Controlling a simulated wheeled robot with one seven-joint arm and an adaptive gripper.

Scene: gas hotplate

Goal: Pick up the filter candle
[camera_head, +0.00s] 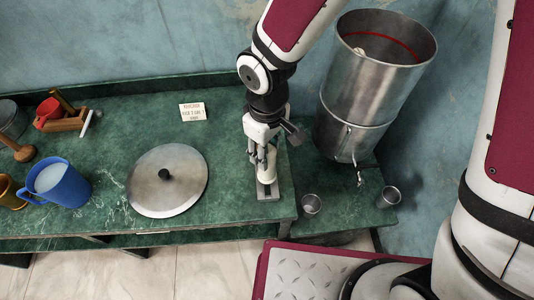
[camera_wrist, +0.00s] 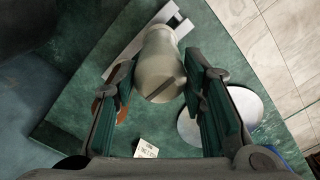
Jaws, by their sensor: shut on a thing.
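The filter candle (camera_wrist: 163,62) is a cream, rounded cylinder. It lies between the two green-padded fingers in the wrist view, and my gripper (camera_head: 264,154) is shut on it. In the head view the candle (camera_head: 268,174) shows only partly beneath my gripper, near the counter's right end. It is upright, just over or on a grey metal holder (camera_head: 268,193); I cannot tell whether they touch. The holder also shows behind the candle in the wrist view (camera_wrist: 181,27).
A tall open steel container (camera_head: 365,90) stands close on the right, with steel cups (camera_head: 311,204) (camera_head: 389,196) below it.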

